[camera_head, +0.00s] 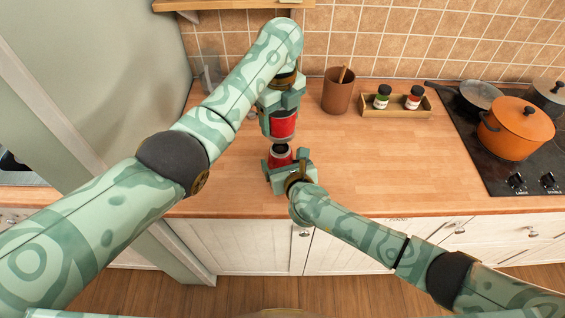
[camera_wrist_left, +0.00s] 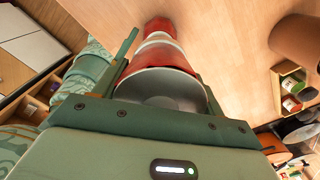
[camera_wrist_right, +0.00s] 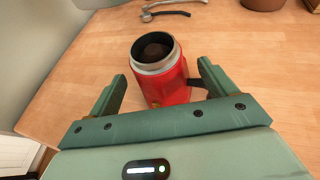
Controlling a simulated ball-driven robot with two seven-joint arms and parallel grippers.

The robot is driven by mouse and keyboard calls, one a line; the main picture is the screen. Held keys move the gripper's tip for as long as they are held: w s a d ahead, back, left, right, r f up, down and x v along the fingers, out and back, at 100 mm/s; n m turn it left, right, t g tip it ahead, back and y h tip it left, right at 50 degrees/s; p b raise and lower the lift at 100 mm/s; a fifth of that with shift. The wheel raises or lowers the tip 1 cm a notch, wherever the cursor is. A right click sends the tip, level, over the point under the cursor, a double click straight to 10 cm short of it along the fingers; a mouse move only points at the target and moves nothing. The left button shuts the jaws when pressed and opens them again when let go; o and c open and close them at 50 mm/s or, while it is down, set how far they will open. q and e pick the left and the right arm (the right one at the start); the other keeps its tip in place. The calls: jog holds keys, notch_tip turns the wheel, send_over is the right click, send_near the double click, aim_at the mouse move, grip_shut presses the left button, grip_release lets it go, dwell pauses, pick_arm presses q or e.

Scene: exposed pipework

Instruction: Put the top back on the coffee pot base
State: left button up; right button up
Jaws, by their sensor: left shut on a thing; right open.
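The red coffee pot top (camera_head: 284,124) is in my left gripper (camera_head: 282,112), which is shut on it and holds it above the base. In the left wrist view the top (camera_wrist_left: 172,66) shows its silver-lined opening towards the camera. The red coffee pot base (camera_head: 280,157) stands upright on the counter. In the right wrist view the base (camera_wrist_right: 165,82) shows a metal collar and a dark open mouth. The head view shows the top and base apart. My right gripper (camera_wrist_right: 158,92) is open, low by the base, with its fingers either side of it.
A brown utensil pot (camera_head: 338,95) and a wooden tray (camera_head: 398,111) with two small jars stand towards the back. The stove (camera_head: 507,160) with an orange pot (camera_head: 516,128) is at the right. A grey metal object (camera_wrist_right: 165,13) lies behind the base. The counter's middle is clear.

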jog(key=c, duration=1.5)
pick_arm(q)
send_over(280, 150)
jog(key=shift+f, duration=2.45)
pick_arm(e)
jog(key=shift+o, duration=0.2)
pick_arm(q)
jog(key=shift+d+f, duration=0.1)
jog(key=shift+f, duration=0.8)
jog(key=shift+f, duration=0.7)
pick_arm(e)
grip_shut()
pick_arm(q)
jog(key=m, duration=0.5)
jog(key=shift+f+m, duration=0.1)
jog(key=shift+m, duration=0.2)
jog(key=m, duration=0.4)
jog(key=shift+m, duration=0.3)
